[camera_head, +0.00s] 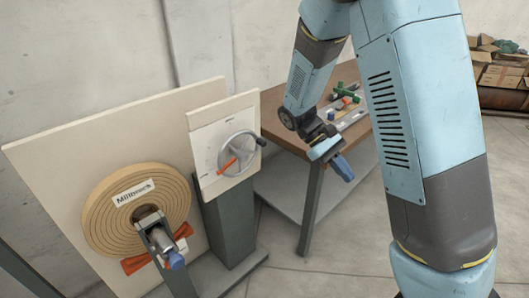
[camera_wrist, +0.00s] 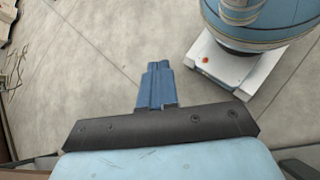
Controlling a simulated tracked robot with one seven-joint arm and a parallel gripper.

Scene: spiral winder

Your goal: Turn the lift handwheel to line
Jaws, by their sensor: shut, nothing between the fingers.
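The lift handwheel (camera_head: 237,152) is a grey ring with a red-orange pointer or spoke and a dark handle knob at its upper right. It is mounted on a white panel (camera_head: 208,138) on a grey-green pedestal. My gripper (camera_head: 343,169) hangs to the right of the handwheel, beside the table's front edge, well apart from the wheel. Its blue fingers are shut with nothing between them. In the wrist view my gripper (camera_wrist: 155,70) points at bare floor, and the handwheel is not in that view. The marks on the panel are too small to read.
A brown table (camera_head: 275,125) with green parts stands behind my gripper. A bin of boxes (camera_head: 502,98) is at the far right. Floor in front is clear.

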